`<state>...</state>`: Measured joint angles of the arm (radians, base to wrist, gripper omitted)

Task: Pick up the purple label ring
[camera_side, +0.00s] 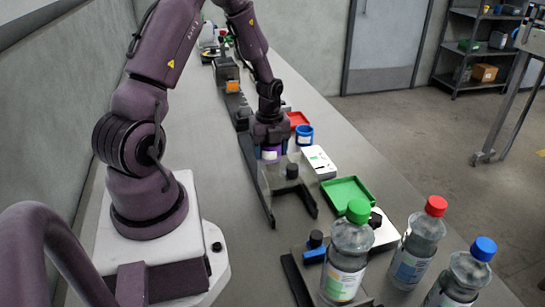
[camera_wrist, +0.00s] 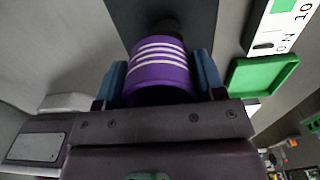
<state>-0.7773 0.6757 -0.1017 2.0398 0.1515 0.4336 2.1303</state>
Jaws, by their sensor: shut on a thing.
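The purple label ring (camera_wrist: 160,72), with white stripes, sits between the two blue fingers of my gripper (camera_wrist: 160,85) in the wrist view. The fingers are shut on it from both sides. In the side view my gripper (camera_side: 270,150) points down over the bench, and a small purple part of the ring (camera_side: 270,155) shows at its fingertips. Much of the ring is hidden there by the gripper. I cannot tell from these views whether the ring is clear of the surface below it.
A blue ring (camera_side: 304,135), a red tray (camera_side: 297,119), a white box (camera_side: 319,162) and a green tray (camera_side: 348,191) lie right of my gripper. Bottles with green (camera_side: 358,211), red (camera_side: 436,206) and blue (camera_side: 484,248) caps stand in front. A black knob (camera_side: 292,171) stands close by.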

